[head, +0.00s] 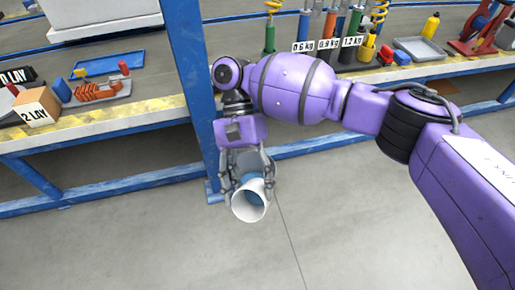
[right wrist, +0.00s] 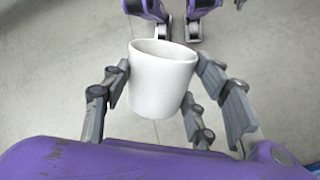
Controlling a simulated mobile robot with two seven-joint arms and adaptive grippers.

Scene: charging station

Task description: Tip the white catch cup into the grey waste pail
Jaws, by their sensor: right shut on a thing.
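The white catch cup (head: 249,207) is in my right gripper (head: 248,190), held in the air in front of the blue post. I cannot make out the grey waste pail in either view. My left gripper is not in view.
A blue post (head: 196,90) stands just behind the right gripper. A long bench (head: 95,127) with a yellow-striped edge runs behind, carrying a box marked "2 LAY" (head: 35,107), trays and weight-labelled cylinders (head: 328,45). The grey floor (head: 380,235) in front is clear.

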